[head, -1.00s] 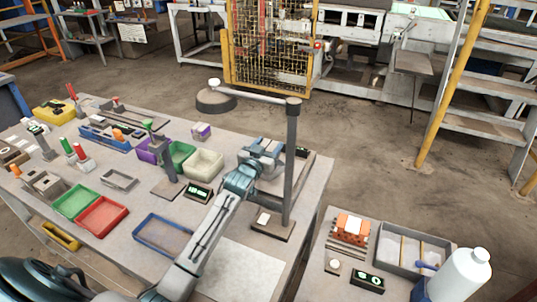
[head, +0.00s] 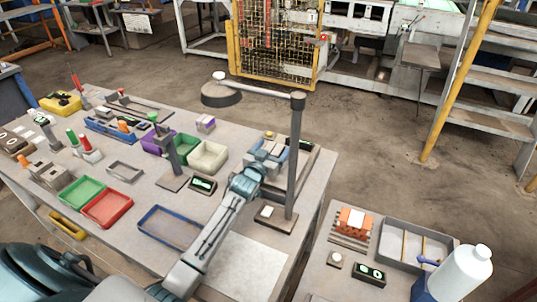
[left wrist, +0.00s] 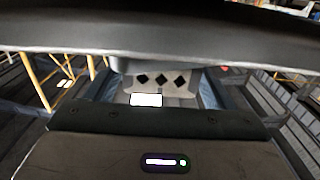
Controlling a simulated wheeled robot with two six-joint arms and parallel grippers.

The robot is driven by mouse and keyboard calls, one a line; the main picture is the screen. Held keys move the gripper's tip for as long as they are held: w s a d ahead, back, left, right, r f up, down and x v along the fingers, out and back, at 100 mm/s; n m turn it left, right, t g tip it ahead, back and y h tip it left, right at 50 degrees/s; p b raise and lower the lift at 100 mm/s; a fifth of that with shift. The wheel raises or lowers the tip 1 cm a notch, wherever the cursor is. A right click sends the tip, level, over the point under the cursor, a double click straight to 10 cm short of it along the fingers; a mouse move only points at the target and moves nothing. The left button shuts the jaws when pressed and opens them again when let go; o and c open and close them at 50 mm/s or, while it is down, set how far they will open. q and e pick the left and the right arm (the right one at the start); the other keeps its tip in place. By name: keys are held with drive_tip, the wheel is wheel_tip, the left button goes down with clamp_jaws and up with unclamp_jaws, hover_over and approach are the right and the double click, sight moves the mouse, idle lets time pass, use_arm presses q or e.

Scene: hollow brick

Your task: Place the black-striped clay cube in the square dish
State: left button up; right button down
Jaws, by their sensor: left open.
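My left gripper (head: 266,152) is open at the far right of the long table, beside the dark upright post. Its fingers partly cover what lies under it. In the left wrist view a pale piece with black diamond marks (left wrist: 162,78) shows ahead, with a bright white patch (left wrist: 146,99) in front of it. I cannot tell whether it touches the gripper. I cannot make out a black-striped cube for certain. A small purple block with a pale top (head: 205,123) stands farther back. Which container is the square dish is unclear; a cream square bin (head: 208,156) stands left of the gripper.
The dark post (head: 294,160) with a horizontal bar rises close to my gripper. A blue-rimmed tray (head: 170,228), a red tray (head: 107,209) and a green tray (head: 82,192) lie left. A side table holds an orange brick (head: 352,222), grey tray (head: 390,246) and white bottle (head: 461,272).

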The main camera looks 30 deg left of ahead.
use_arm(q)
drive_tip(key=shift+s+f, duration=0.2)
drive_tip(key=shift+s, duration=0.15)
drive_tip(key=s+b, duration=0.3)
drive_tip(key=s, duration=0.8)
drive_tip(key=shift+d+r, duration=0.2)
drive_tip(key=shift+d, duration=0.1)
